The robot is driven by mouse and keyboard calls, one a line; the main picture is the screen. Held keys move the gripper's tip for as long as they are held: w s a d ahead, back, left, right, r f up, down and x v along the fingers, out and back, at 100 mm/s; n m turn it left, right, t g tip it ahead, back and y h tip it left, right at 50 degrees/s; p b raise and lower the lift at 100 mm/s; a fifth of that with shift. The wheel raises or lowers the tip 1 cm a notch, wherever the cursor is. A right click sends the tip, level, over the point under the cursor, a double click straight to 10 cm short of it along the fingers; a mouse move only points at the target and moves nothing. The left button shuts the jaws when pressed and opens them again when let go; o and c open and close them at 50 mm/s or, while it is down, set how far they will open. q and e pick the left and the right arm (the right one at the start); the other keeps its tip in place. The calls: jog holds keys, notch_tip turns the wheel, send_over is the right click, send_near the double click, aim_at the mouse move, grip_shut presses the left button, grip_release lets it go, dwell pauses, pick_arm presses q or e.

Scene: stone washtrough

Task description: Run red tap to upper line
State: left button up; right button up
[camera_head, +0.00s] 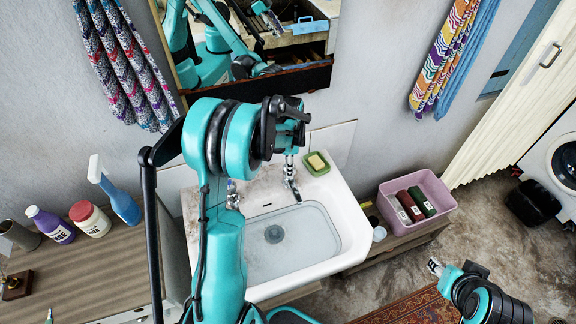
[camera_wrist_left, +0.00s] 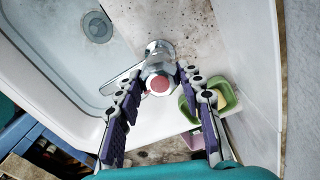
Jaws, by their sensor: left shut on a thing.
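The red-capped tap (camera_wrist_left: 158,84) stands at the basin's back edge in the left wrist view, its cap between my left fingers. In the head view its chrome body (camera_head: 291,180) shows below my left gripper (camera_head: 290,140). My left gripper (camera_wrist_left: 160,88) is shut on the tap's head. The white basin (camera_head: 352,222) seems to hold shallow clear water (camera_head: 300,245) over the drain (camera_head: 274,233). I cannot make out any level line on its wall. A second tap (camera_head: 232,195) stands to the left, partly behind my arm. My right gripper (camera_head: 436,267) is low at right, away from the basin; its fingers are unclear.
A green soap dish (camera_head: 317,163) with yellow soap sits on the basin's back corner, close to my left fingers. A pink crate (camera_head: 440,190) with dark bottles stands to the right.

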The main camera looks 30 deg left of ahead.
pick_arm(q)
jog(key=shift+m, duration=0.7)
jog(key=o, duration=1.2)
jog(key=shift+c, duration=0.2)
notch_tip(320, 180, up, 12)
